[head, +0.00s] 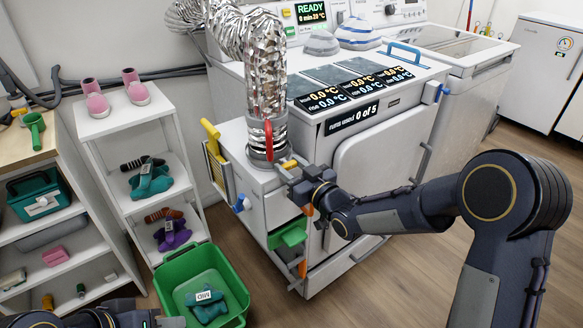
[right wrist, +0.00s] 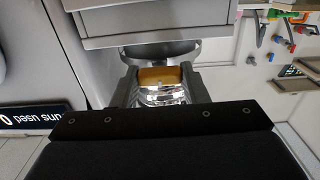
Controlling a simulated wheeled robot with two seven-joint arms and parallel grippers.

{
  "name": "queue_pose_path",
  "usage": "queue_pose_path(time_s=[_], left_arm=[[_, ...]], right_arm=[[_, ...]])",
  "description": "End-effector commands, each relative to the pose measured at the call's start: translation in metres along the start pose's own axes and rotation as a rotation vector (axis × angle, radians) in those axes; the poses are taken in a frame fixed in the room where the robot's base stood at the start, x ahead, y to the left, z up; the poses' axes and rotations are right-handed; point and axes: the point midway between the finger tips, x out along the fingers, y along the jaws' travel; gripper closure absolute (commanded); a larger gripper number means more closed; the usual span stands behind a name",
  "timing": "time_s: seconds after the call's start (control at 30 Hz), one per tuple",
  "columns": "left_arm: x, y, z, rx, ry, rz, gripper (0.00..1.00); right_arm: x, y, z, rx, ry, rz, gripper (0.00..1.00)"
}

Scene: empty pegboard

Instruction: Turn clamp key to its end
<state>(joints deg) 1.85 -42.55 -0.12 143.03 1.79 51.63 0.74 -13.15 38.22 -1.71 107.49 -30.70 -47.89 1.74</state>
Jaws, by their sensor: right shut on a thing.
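The clamp key (head: 289,164) is a small yellow-orange tab at the clamp ring (head: 266,154), at the foot of the silver foil duct (head: 266,85). My right gripper (head: 294,176) reaches it from the right and is shut on it. In the right wrist view the yellow key (right wrist: 160,75) sits between the two grey fingers of the right gripper (right wrist: 161,84), with a grey ring band just beyond. The fingers hide part of the key, so its turn angle is unclear. My left arm shows only partly at the bottom left; its gripper (head: 170,322) is cut off by the edge.
A red handle (head: 268,139) stands on the duct's lower end, close to the key. The white machine (head: 380,150) is behind my right arm. A green bin (head: 238,297) stands on the floor, beside white shelves (head: 138,150). Open floor lies at the front right.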

Motion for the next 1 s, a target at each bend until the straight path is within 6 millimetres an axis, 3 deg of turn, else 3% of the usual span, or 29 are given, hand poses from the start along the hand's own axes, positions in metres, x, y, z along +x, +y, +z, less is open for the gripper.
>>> queue_pose_path(time_s=[0.27, 1.0], left_arm=[[0.009, -0.004, 0.004, 0.0, 0.0, 0.0, 0.64], [0.034, -0.015, 0.017, 0.0, 0.0, 0.0, 0.64]], right_arm=[[0.0, 0.001, 0.003, 0.087, 0.001, 0.001, 0.83], [0.0, 0.001, 0.002, 0.564, 0.0, 0.001, 0.83]])
